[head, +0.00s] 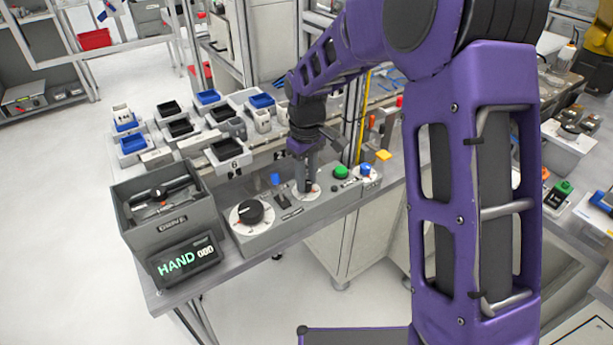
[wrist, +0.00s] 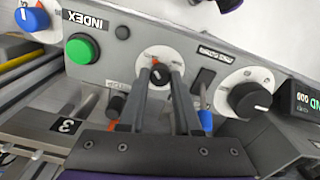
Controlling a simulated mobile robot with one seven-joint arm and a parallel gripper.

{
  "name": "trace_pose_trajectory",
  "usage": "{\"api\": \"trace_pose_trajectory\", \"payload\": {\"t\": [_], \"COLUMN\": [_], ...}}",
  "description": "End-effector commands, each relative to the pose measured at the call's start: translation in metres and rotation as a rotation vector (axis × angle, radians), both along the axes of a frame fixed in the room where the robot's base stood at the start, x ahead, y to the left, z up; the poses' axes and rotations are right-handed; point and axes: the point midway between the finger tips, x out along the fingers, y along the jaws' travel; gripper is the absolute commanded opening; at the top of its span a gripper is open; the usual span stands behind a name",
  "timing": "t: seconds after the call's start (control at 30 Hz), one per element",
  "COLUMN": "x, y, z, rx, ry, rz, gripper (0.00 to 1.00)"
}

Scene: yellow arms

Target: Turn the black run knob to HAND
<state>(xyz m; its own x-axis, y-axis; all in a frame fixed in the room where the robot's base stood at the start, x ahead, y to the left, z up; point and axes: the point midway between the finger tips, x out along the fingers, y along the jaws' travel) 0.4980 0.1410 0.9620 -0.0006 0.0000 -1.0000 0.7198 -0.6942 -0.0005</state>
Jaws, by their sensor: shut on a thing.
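A small black knob (wrist: 160,76) sits on a white dial (wrist: 155,57) on the grey control panel (wrist: 118,70). My gripper (wrist: 161,80) points down at it, its two fingers closed on the knob's sides. The knob carries a white mark, and a small red mark shows on the dial. In the head view my gripper (head: 308,184) stands over this dial and mostly hides the knob. A larger black knob (head: 251,212) on its own white dial is at the panel's left end, apart from my gripper. The display (head: 185,262) reads HAND in green beside white digits.
A blue-tipped lever (wrist: 205,119) and a black rocker switch (wrist: 204,78) stand close to my fingers. A green button (head: 341,171) and a blue knob (head: 366,170) are farther right. A grey bin (head: 170,236) stands left of the panel. Small trays lie behind.

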Motion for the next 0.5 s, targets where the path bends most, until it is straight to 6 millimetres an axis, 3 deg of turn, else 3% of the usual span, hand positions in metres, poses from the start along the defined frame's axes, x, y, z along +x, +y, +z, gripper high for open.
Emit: {"api": "trace_pose_trajectory", "payload": {"t": [0.33, 0.37, 0.5], "x": [0.0006, 0.0006, 0.0004], "y": [0.0002, 0.0002, 0.0001], "z": [0.0008, 0.0008, 0.0006], "rx": [0.000, 0.000, 0.000], "ry": [-0.003, -0.003, -0.001], "rz": [0.004, 0.004, 0.003], "gripper": [0.00, 0.37, 0.62]}}
